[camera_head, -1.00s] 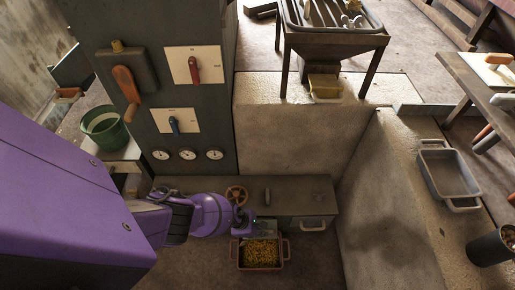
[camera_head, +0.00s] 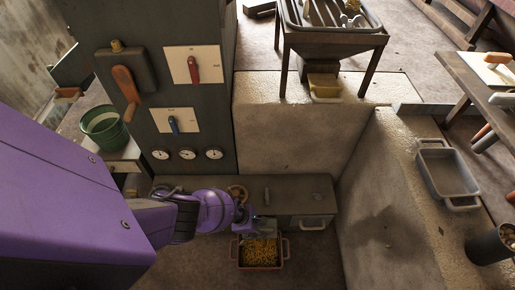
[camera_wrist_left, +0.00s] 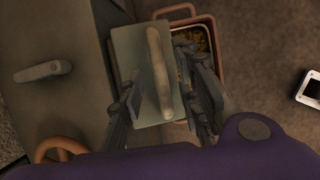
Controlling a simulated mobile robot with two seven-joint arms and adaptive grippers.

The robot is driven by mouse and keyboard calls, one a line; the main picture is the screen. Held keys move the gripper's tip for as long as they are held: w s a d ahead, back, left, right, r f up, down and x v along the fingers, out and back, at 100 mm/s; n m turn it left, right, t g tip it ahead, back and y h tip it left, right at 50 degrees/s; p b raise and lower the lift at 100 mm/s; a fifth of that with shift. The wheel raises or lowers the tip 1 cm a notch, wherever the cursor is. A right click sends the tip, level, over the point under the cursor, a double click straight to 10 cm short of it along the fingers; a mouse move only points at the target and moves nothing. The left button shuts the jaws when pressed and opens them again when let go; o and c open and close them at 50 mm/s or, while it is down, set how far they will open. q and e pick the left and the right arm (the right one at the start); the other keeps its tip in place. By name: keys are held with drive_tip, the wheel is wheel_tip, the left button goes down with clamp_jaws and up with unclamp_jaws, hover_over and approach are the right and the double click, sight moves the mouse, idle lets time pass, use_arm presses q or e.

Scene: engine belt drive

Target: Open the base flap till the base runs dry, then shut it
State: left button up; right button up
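The base (camera_head: 290,195) is a long, low dark box under the cabinet. Its flap (camera_wrist_left: 135,65), a pale grey-green plate with a cream bar handle (camera_wrist_left: 158,70), shows in the left wrist view. In the head view the flap (camera_head: 264,226) is small and partly hidden. My left gripper (camera_wrist_left: 165,95) is at the flap, with its fingers apart on either side of the handle; a gap shows between handle and fingers. A reddish tray (camera_head: 260,268) with yellow grain stands on the floor below. Whether grain is flowing is hidden. My right gripper is out of view.
A handwheel (camera_head: 237,193) and a short lever (camera_wrist_left: 43,72) sit on the base top, close to my left gripper. A pale handle (camera_head: 313,225) is on the base front at the right. A concrete block wall (camera_head: 385,225) bounds the right side.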

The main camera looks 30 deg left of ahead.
use_arm(q)
drive_tip(key=shift+s, duration=0.1)
drive_tip(key=shift+a, duration=0.1)
drive_tip(key=shift+w+a+r, duration=0.3)
drive_tip(key=shift+r, duration=0.2)
drive_tip(key=shift+s+a+r, duration=0.1)
drive_tip(key=shift+s+r, duration=0.4)
drive_tip(key=shift+r, duration=0.3)
drive_tip(key=shift+a+r, duration=0.1)
drive_tip(key=shift+r, duration=0.3)
drive_tip(key=shift+s+a+r, duration=0.15)
drive_tip(key=shift+s+r, duration=0.05)
drive_tip(key=shift+r, duration=0.3)
drive_tip(key=s+a, duration=0.8)
drive_tip(key=a, duration=0.1)
drive_tip(key=shift+a, duration=0.15)
drive_tip(key=shift+r, duration=0.1)
drive_tip(key=shift+c, duration=0.2)
